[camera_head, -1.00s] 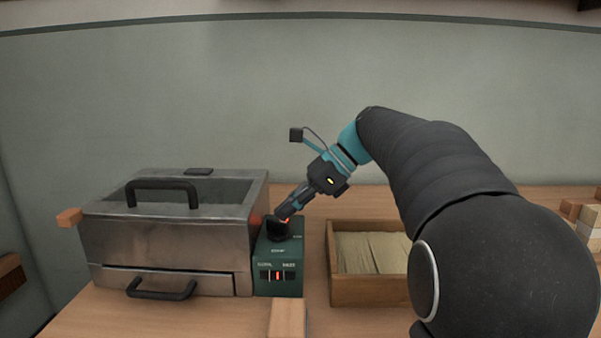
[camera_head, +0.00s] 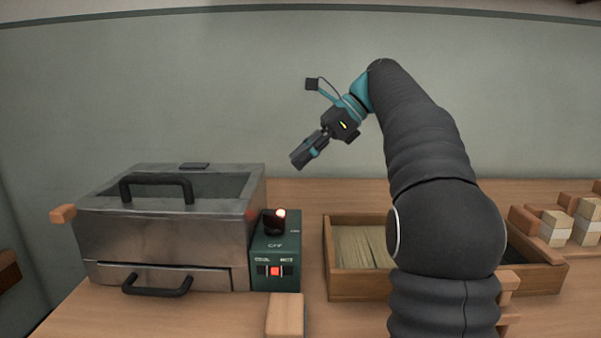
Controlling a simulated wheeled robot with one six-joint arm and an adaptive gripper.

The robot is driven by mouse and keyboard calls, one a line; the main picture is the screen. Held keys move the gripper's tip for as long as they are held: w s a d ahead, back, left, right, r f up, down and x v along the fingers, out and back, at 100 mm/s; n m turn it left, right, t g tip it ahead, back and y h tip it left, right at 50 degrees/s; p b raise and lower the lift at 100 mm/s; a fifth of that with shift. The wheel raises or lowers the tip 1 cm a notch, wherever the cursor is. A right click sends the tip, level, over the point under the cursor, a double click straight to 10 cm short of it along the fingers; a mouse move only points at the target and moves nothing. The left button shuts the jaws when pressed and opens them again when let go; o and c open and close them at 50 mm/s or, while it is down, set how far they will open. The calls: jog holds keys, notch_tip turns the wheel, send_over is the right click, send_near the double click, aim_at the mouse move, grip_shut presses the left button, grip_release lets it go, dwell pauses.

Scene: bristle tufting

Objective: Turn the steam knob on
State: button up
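The steam knob (camera_head: 271,223) is a black knob on top of a small green control box (camera_head: 275,250). A red-white light glows at the knob's right side. A lit red switch shows on the box's front; the lettering is too small to read surely. The box stands against the right side of a metal steamer (camera_head: 160,246) with a glass top and black handles. My gripper (camera_head: 298,163) is above and to the right of the knob, clear of it, pointing down to the left. Its fingers look close together, but the gap between them cannot be made out.
A wooden tray (camera_head: 328,258) with pale bristle bundles (camera_head: 362,246) stands right of the box, partly behind my arm. A wooden block (camera_head: 285,315) lies in front of the box. More wooden blocks (camera_head: 555,228) stand at the far right. The space above the box is free.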

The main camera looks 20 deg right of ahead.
jog(key=s+a+r+n+h, duration=0.1)
jog(key=s+a+r+n, duration=0.1)
jog(key=s+a+r, duration=0.45)
jog(key=r+n+t+h+b, duration=0.1)
jog(key=n+h, duration=0.2)
jog(key=n, duration=0.7)
send_over(281, 217)
jog(key=s, duration=0.2)
jog(key=s+d+n+h, duration=0.1)
jog(key=s+d+n, duration=0.15)
jog(key=n, duration=0.55)
jog(key=w+f+n+b, duration=0.1)
jog(key=f+n, duration=0.2)
jog(key=f, duration=0.1)
jog(key=w+a+f+n+b, duration=0.1)
jog(key=f+n, duration=0.1)
jog(key=f, duration=0.3)
jog(key=w+a+f+n+h+b, duration=0.1)
jog(key=w+f+n, duration=0.1)
jog(key=f+n, duration=0.1)
jog(key=shift+w+a+f+n+t+b, duration=0.1)
jog(key=shift+f+n+t+b, duration=0.25)
jog(key=shift+f, duration=0.5)
grip_shut()
